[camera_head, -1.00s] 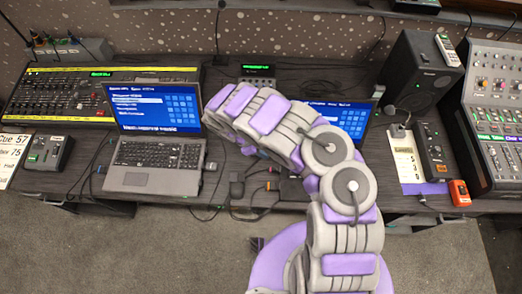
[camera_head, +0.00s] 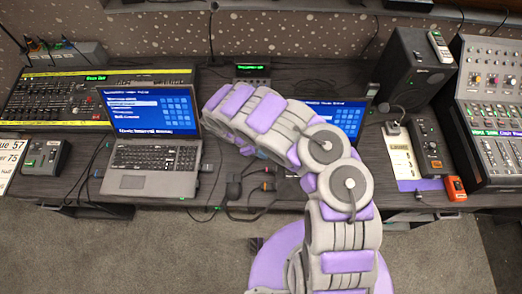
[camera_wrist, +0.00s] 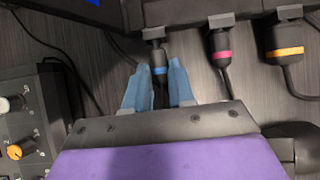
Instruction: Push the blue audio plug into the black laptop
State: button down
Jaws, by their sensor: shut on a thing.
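The blue audio plug (camera_wrist: 159,70), a dark plug with a blue band, sits between the two blue fingers of my gripper (camera_wrist: 157,76) in the wrist view. The fingers are shut on it. Its front end points at a grey block (camera_wrist: 153,33) on a dark edge at the top of the view. I cannot tell whether it is seated. The black laptop's screen (camera_head: 342,118) shows blue behind my arm in the head view; its lower body is mostly hidden.
Pink-banded (camera_wrist: 222,54) and orange-banded (camera_wrist: 285,52) plugs stand right of the fingers. A box with knobs (camera_wrist: 18,130) is at lower left. A grey laptop (camera_head: 150,170) stands left of my arm. Loose cables lie on the desk (camera_head: 225,185).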

jog(key=shift+a, duration=0.2)
jog(key=shift+d, duration=0.1)
jog(key=shift+d, duration=0.45)
jog(key=shift+d, duration=0.25)
dwell(1.0)
jog(key=c, duration=0.9)
grip_release()
jog(key=shift+d, duration=0.1)
jog(key=shift+o, duration=0.2)
